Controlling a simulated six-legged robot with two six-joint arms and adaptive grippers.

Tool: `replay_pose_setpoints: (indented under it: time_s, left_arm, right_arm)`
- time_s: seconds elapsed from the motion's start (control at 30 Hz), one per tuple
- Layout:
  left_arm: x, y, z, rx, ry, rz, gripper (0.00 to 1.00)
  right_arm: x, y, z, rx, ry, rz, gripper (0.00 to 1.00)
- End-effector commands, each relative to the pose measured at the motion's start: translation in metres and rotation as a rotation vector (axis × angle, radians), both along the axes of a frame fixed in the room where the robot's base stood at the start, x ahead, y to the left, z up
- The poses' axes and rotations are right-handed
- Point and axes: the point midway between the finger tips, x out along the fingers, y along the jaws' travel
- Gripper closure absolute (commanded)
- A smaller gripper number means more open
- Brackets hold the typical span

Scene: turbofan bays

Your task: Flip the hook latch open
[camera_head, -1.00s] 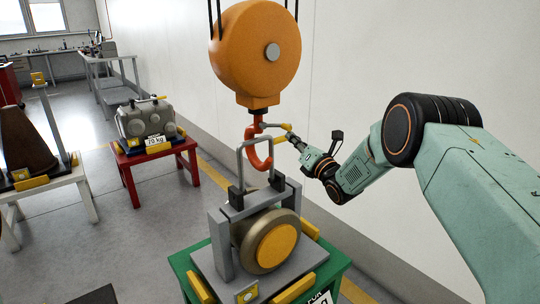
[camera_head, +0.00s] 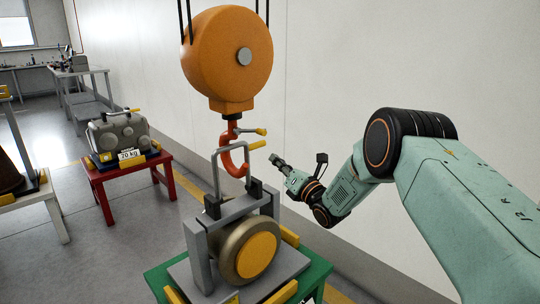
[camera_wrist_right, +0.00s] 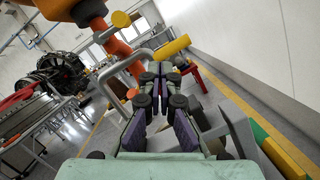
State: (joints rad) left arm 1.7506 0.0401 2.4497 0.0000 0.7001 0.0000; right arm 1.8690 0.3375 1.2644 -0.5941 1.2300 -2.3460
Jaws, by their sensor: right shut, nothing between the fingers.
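The red-orange hook (camera_head: 229,157) hangs under the round orange hoist (camera_head: 227,55). A grey lever with a yellow knob (camera_head: 261,131) sticks out at its neck, and a yellow grip (camera_head: 258,144) sits just below. Which of these is the latch is unclear. A grey bail (camera_head: 214,166) passes by the hook; whether it sits inside the hook is hard to tell. My right gripper (camera_head: 277,161) is shut and empty, right of and below the yellow grip, apart from it. In the right wrist view, its fingers (camera_wrist_right: 160,68) point toward the yellow grip (camera_wrist_right: 172,47). My left gripper is not in view.
The bail rises from a grey frame holding a wheel-like part (camera_head: 249,250) on a green stand (camera_head: 318,277). A red stand (camera_head: 160,165) with a 70 kg load is left. A white wall is behind; the space around my right gripper is clear.

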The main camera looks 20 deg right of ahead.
Motion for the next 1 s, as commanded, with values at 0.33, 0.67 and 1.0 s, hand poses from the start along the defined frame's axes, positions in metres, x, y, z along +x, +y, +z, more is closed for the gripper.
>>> replay_pose_setpoints:
  time_s: [0.33, 0.67, 1.0]
  left_arm:
    - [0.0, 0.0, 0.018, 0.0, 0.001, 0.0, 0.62]
    - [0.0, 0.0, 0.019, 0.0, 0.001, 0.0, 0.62]
    - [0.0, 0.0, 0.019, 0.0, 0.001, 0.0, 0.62]
  right_arm:
    - [-0.052, -0.021, -0.013, 0.002, 0.003, -0.002, 1.0]
    - [-0.06, -0.023, -0.016, 0.0, 0.003, 0.0, 1.0]
    - [-0.059, -0.023, -0.016, 0.001, 0.003, 0.0, 1.0]
